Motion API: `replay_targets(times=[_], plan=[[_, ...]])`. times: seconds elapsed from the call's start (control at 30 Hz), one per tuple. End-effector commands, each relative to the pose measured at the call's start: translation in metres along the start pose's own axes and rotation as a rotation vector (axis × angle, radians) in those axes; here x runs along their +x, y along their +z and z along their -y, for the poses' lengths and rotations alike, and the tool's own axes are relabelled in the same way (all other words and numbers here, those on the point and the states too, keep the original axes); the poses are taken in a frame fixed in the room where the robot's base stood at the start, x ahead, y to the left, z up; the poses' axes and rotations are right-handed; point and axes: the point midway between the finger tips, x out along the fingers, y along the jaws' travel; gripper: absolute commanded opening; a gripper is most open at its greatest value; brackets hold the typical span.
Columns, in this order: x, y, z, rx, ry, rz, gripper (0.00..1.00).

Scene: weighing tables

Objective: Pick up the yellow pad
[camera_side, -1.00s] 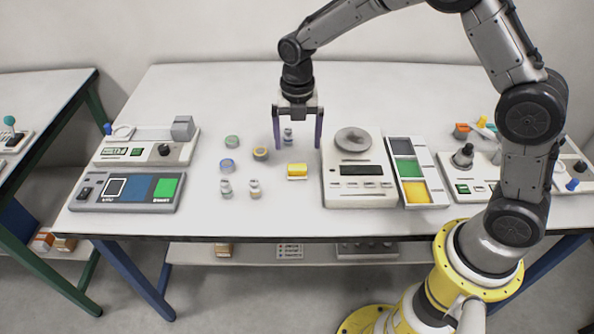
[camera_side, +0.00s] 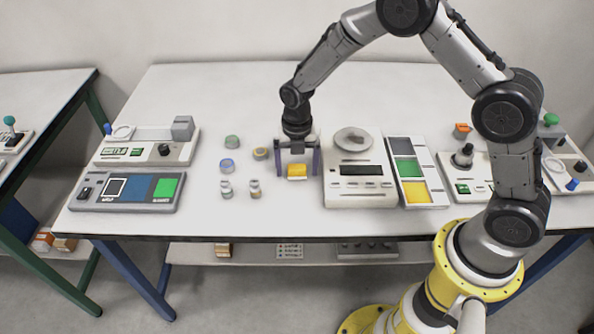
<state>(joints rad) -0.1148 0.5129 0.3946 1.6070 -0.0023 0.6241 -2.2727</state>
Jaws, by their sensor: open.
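The yellow pad (camera_side: 297,171) is a small yellow block lying on the white table, left of the scale. My gripper (camera_side: 298,173) is open and low over the table. Its two purple-grey fingers stand on the left and right of the pad in this view, with a gap on each side. The upper back part of the pad is close under the gripper's palm. I cannot tell whether the fingertips touch the table.
The scale (camera_side: 360,186) with a round pan stands close to the right finger. Two small vials (camera_side: 254,188) and several round caps (camera_side: 228,166) are left of the gripper. A panel with coloured squares (camera_side: 422,194) lies right of the scale. The table (camera_side: 240,98) behind is clear.

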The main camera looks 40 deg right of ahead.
Motion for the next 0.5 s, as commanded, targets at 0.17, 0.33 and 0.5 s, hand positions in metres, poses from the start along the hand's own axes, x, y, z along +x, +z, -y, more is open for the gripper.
replay_targets(times=[0.17,0.33,0.5], plan=[[-0.0002,-0.0001,0.0001,0.0,0.0,0.0,0.83],[-0.0004,-0.0001,0.0001,0.0,-0.001,0.0,0.53],[-0.0005,-0.0001,0.0001,0.0,0.0,0.0,0.22]])
